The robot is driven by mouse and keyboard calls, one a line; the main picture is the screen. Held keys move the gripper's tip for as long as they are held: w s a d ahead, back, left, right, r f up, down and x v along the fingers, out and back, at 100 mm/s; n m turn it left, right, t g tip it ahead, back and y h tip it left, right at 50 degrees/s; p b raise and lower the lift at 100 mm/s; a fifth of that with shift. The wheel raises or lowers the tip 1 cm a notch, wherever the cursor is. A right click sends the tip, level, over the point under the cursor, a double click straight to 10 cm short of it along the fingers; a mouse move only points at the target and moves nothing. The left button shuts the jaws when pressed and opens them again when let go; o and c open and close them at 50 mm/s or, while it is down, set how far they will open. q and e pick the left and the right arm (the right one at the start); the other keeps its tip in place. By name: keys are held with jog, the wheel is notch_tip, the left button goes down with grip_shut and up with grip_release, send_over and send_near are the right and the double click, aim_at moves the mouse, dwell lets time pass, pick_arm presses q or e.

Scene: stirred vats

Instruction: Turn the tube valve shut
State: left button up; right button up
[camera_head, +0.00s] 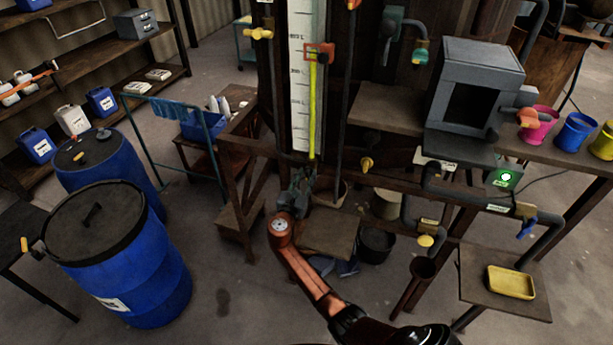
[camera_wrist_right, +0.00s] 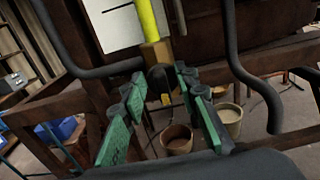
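A clear tube with yellow liquid (camera_head: 312,110) stands upright in front of a white scale board (camera_head: 300,75). An orange-red fitting (camera_head: 319,50) sits at its upper end. In the right wrist view the tube's lower end (camera_wrist_right: 148,16) enters a brass fitting (camera_wrist_right: 156,53) with a dark part (camera_wrist_right: 160,78) below it. I cannot tell the valve handle's position. My right gripper (camera_head: 298,188) is just below the tube's lower end. In the wrist view its green-padded fingers (camera_wrist_right: 163,100) are apart, with the dark part between and beyond them; contact is unclear. My left gripper is out of view.
Dark pipes (camera_wrist_right: 234,45) flank the tube. A rusty frame rail (camera_wrist_right: 265,58) runs behind the fingers. Buckets (camera_wrist_right: 228,120) stand below. Blue drums (camera_head: 130,262) stand at the left; a grey box (camera_head: 478,70) and a yellow tray (camera_head: 510,282) are at the right.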

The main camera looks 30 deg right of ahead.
jog(key=shift+c, duration=0.6)
grip_shut()
